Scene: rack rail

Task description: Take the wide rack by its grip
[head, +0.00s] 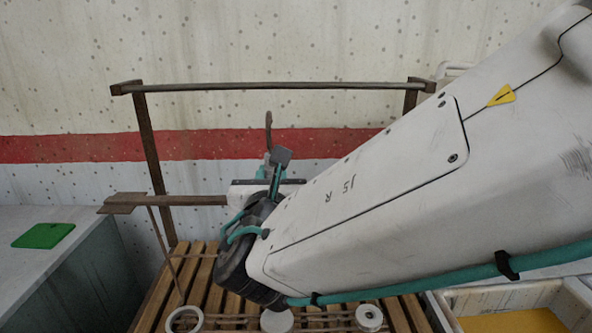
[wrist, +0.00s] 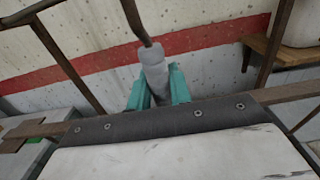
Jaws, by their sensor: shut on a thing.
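My gripper (wrist: 157,85) is shut on a pale grey cylindrical grip (wrist: 154,70), with one teal finger on each side of it. A dark hook stem (wrist: 137,22) rises from the grip; in the head view the curved hook (head: 268,130) shows below the top rail, in front of the wall. The wide rack appears to be the brown crossbar (head: 180,200) with a flat plate at its left end and a thin rod slanting down from it. My arm hides its middle and right part in the head view. The crossbar also shows in the wrist view (wrist: 285,92), partly behind my gripper body.
A brown frame with a top rail (head: 270,87) stands before the wall. Below are a slatted wooden surface (head: 205,290) and several white round things, one a ring (head: 185,319).

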